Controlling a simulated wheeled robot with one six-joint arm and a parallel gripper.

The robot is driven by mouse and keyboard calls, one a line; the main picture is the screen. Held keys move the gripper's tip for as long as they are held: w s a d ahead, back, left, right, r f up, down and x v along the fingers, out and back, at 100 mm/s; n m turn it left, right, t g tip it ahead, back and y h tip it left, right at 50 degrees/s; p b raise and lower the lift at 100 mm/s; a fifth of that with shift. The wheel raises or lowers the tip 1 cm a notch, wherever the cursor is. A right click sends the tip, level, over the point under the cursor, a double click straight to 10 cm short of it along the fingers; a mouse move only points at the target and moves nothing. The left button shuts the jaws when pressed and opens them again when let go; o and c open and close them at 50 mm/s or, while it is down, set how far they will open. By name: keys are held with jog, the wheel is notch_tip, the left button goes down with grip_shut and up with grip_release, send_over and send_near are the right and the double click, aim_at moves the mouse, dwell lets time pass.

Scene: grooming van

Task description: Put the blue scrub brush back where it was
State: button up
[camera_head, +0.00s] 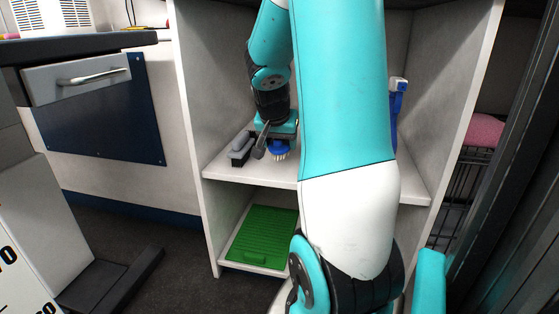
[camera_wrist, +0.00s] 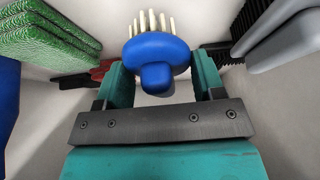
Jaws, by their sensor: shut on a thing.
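The blue scrub brush (camera_head: 279,151) has a round blue body and pale bristles. It also shows in the wrist view (camera_wrist: 155,52), with its rounded knob toward the camera and its bristles pointing away. My gripper (camera_head: 277,136) is shut on the brush, with one teal finger on each side of it in the wrist view (camera_wrist: 160,72). In the head view the brush is low over the middle shelf (camera_head: 222,168) of the white cabinet. I cannot tell whether its bristles touch the shelf. My arm hides the shelf's centre in the head view.
Green pads (camera_wrist: 50,35) are stacked at upper left. A blue bottle-like thing (camera_head: 396,104) stands at right. A green tray (camera_head: 262,241) lies below.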

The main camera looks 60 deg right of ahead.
notch_tip(320, 180, down, 3)
jog(key=shift+f+b, duration=0.1)
jog(key=shift+b, duration=0.8)
jog(key=o, duration=1)
jog(key=shift+o, duration=0.2)
